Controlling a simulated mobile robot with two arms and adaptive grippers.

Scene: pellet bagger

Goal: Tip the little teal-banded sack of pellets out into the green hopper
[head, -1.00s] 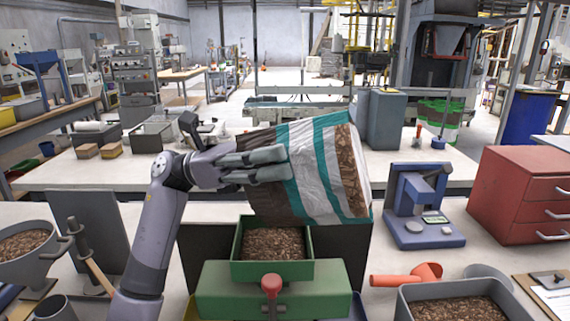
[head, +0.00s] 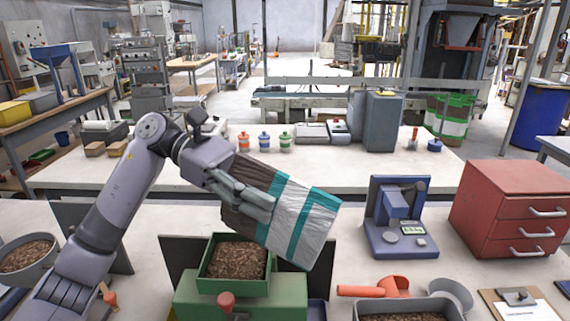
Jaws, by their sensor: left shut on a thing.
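My left gripper (head: 252,197) is shut on the teal-banded sack (head: 301,220), which has a brown end, white panels and two teal bands. The gripper grips it near its brown end. The sack is tilted, with its white end pointing down to the right. The green hopper (head: 205,262) holds brown pellets (head: 238,258) and stands below and left of the sack's low end. The sack is above and to the right of the hopper's pellet opening. No pellets are seen falling. My right gripper is not in view.
A blue scale (head: 400,222) and a red drawer cabinet (head: 508,205) stand right. An orange scoop (head: 385,287) and a grey pellet bin (head: 405,307) lie at the front right. Small bottles (head: 264,141) stand on the back table.

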